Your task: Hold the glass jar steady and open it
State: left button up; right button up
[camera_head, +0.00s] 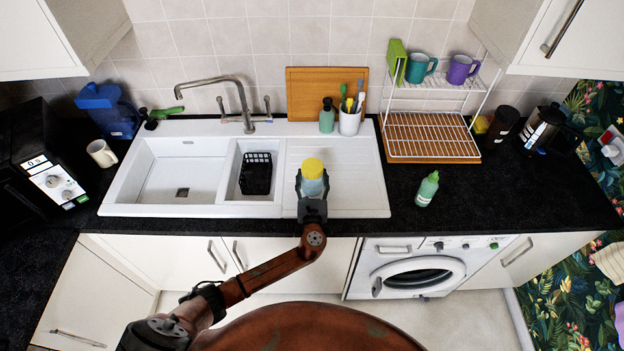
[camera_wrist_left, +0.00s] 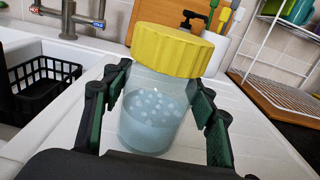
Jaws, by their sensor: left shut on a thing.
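The glass jar (camera_head: 312,186) stands on the white drainboard to the right of the sink, with its yellow lid (camera_head: 312,167) on. In the left wrist view the jar (camera_wrist_left: 152,115) is clear, with pale bluish contents and white specks, and the ribbed yellow lid (camera_wrist_left: 172,50) sits on its top. My left gripper (camera_head: 312,190) is shut on the jar's body below the lid, one finger on each side. In the wrist view the gripper (camera_wrist_left: 157,100) shows its green-padded fingers beside the glass. My right gripper is in neither view.
Left of the jar are the sink (camera_head: 180,170) and a black basket (camera_head: 256,174). Behind stand a green bottle (camera_head: 327,120) and a white utensil cup (camera_head: 349,122). A dish rack (camera_head: 430,135) and another green bottle (camera_head: 427,190) are to the right. The drainboard around the jar is clear.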

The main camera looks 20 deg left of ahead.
aim_at(312, 170)
pick_arm(q)
jog(key=shift+r, duration=0.1)
jog(key=shift+r, duration=0.45)
notch_tip(312, 170, up, 3)
jog(key=shift+f, duration=0.15)
jog(key=s+a+r+p, duration=0.1)
jog(key=s+a+r, duration=0.1)
jog(key=s+r, duration=0.2)
jog(key=s+a+r+p, duration=0.1)
jog(key=s+a+r, duration=0.1)
jog(key=s+r, duration=0.3)
jog(key=s, duration=0.4)
jog(key=shift+a+r, duration=0.15)
jog(key=shift+a, duration=0.25)
jog(key=o, duration=1)
jog(key=shift+c, duration=0.2)
grip_shut()
